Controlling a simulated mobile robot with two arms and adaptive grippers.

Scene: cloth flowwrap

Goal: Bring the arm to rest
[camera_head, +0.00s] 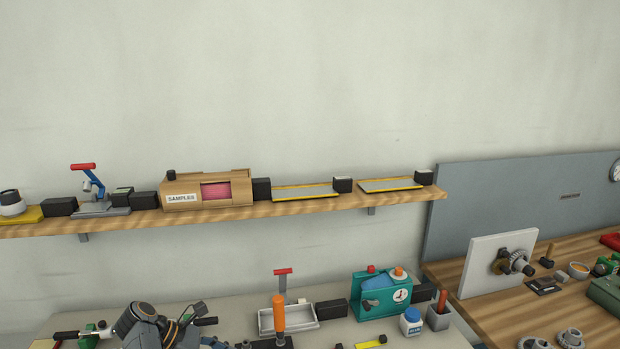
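A grey jointed arm part (148,325), which looks like one of mine, rises from the bottom edge left of centre, over the front of the workbench (430,335). I cannot tell which arm it belongs to. No gripper fingers show clearly, and whether anything is held is hidden below the frame. No second arm shows.
A wooden shelf (110,223) on the wall carries a SAMPLES box (207,190), a blue press and two yellow-edged trays. The bench holds a white tray (288,317), a teal device (381,295) and a blue-white bottle (411,322). A wooden bench (475,310) stands right.

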